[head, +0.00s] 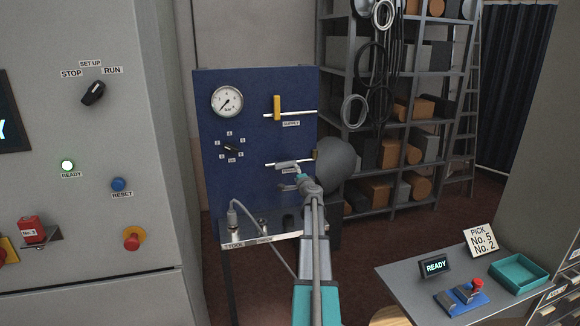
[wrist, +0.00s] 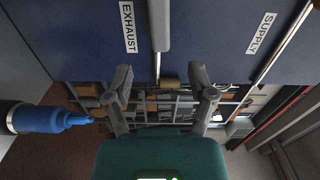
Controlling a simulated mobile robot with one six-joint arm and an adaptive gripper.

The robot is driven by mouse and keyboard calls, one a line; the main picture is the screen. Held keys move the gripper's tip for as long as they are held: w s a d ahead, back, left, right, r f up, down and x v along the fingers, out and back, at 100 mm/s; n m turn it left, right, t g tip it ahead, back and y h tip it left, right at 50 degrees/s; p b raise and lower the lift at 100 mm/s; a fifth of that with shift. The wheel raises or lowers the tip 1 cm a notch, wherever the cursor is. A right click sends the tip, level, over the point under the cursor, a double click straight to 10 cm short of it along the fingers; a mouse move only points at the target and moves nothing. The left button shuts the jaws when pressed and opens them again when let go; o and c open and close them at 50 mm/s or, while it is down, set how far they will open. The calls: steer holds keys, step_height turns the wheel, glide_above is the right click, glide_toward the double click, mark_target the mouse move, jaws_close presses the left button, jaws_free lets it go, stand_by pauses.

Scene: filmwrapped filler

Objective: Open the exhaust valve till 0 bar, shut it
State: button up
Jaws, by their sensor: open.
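The blue panel (head: 215,170) carries a round gauge (head: 227,102); its needle leans to the lower left, too small to read exactly. The exhaust valve's grey handle (wrist: 159,25) lies along its pipe (wrist: 157,68), beside the EXHAUST label (wrist: 129,26); in the head view the pipe (head: 270,164) runs level. My gripper (head: 285,178) is open and empty close to the panel, partly covering the exhaust area. In the wrist view its fingertips (wrist: 160,73) are spread either side of the pipe's line; contact with the handle is not visible.
The yellow supply handle (head: 277,107) stands upright across its pipe above. A grey rounded object (head: 337,165) is right of the panel. A small knob (head: 231,149) is on the panel's left. A tool checker shelf (head: 250,238) is below. A desk (head: 400,280) stands at right.

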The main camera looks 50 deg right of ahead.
mark_target(290, 165)
steer(key=x, duration=0.9)
steer(key=shift+w+d, duration=0.2)
jaws_close()
